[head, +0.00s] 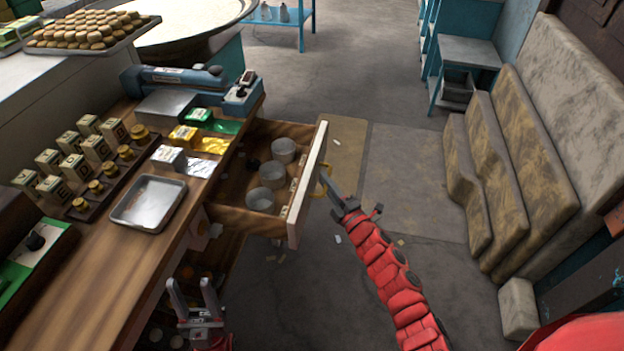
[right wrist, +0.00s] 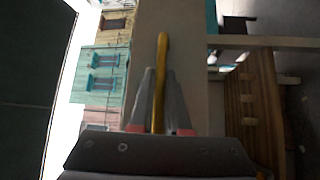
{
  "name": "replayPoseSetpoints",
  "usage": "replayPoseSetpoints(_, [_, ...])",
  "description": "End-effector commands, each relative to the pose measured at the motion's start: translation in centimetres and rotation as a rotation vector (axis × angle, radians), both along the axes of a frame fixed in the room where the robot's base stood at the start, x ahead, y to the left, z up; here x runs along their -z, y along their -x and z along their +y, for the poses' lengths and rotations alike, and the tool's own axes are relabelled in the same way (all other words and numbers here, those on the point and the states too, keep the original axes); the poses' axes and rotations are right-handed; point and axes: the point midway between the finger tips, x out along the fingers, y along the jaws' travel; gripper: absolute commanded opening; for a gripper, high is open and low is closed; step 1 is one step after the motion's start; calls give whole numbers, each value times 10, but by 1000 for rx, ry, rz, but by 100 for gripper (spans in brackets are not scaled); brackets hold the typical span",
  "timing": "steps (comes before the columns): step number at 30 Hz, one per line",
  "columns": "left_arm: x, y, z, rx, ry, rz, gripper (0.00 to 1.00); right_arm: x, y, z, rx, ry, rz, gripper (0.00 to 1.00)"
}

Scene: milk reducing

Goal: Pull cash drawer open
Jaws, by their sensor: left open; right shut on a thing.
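The cash drawer (head: 307,190) sticks well out of the wooden counter, with its pale front panel facing right. Several round metal cups stand inside it. My right gripper (head: 328,186) is shut on the yellow drawer handle (head: 322,180) at the drawer front. In the right wrist view the brass-coloured handle (right wrist: 161,60) runs between the fingers of the right gripper (right wrist: 160,100). My left gripper (head: 192,290) is open and empty, low beside the counter's front side, below the drawer.
The counter (head: 110,250) holds a metal tray (head: 149,202), several small boxes and jars, and a blue device (head: 180,78). Large brown padded slabs (head: 530,130) lean on the right. The floor (head: 400,170) right of the drawer is mostly clear.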

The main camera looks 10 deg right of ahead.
Motion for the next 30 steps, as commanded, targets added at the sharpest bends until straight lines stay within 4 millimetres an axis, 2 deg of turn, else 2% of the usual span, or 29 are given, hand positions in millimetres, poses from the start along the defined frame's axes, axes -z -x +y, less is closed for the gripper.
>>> replayPoseSetpoints(5, [0,0,0,0,0,0,50,1,3,-8,2,2,3,0])
replayPoseSetpoints(15, [0,0,0,0,0,0,50,2,3,-9,2,1,3,0])
replayPoseSetpoints(16, [0,0,0,0,0,0,50,2,3,-9,2,1,3,18])
replayPoseSetpoints(20, [0,0,0,0,0,0,50,1,3,-8,2,1,2,42])
replayPoseSetpoints(21, [0,0,0,0,0,0,50,1,3,-8,2,1,2,45])
replayPoseSetpoints(30, [0,0,0,0,0,0,50,1,4,-9,1,1,1,45])
